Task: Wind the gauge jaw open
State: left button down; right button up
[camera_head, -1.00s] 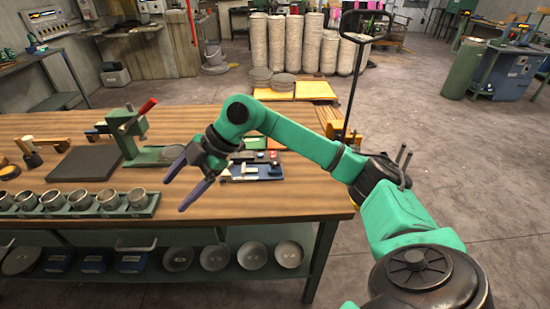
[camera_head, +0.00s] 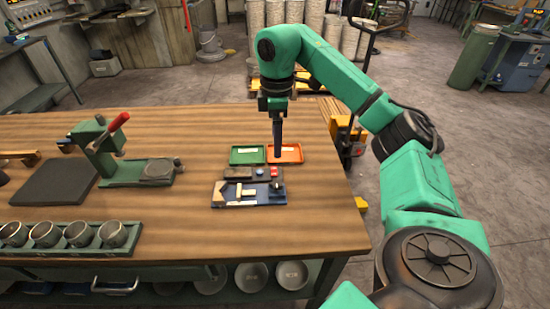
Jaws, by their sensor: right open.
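The gauge (camera_head: 262,198) appears to be the small blue-based fixture on the wooden bench, right of centre. Pale brass-coloured blocks (camera_head: 245,191) stand on it, and a dark round knob (camera_head: 277,187) is at its right end. Which block is the jaw is too small to tell. My right gripper (camera_head: 278,155) points straight down, beyond the knob in the picture and in front of the orange tray. It is open and seen edge-on, so its fingers overlap. I see nothing held in it. My left gripper is out of view.
A green tray (camera_head: 249,155) and an orange tray (camera_head: 292,154) lie behind the gauge. A green stand with a red handle (camera_head: 118,121) and a dark mat (camera_head: 55,182) are to the left. A rack of metal cups (camera_head: 65,251) lines the front edge. Bench right of the gauge is clear.

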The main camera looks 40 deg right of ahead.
jog(key=b, duration=0.4)
send_near(277, 183)
jog(key=shift+s+a+f, duration=0.25)
jog(key=shift+s+f, duration=0.05)
jog(key=shift+s, duration=0.1)
jog(key=shift+w+d+f+p, duration=0.1)
jog(key=shift+f+p, duration=0.4)
jog(key=shift+f, duration=0.25)
jog(key=f, duration=0.5)
jog(key=shift+w+d+f+p, duration=0.25)
jog(key=shift+w+p, duration=0.05)
jog(key=shift+p, duration=0.05)
jog(key=shift+s+f, duration=0.1)
jog(key=shift+f, duration=0.25)
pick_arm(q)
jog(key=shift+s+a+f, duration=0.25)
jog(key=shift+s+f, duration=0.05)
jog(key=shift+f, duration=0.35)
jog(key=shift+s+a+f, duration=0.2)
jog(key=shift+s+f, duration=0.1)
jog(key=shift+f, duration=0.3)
pick_arm(e)
jog(key=shift+a, duration=0.15)
grip_shut()
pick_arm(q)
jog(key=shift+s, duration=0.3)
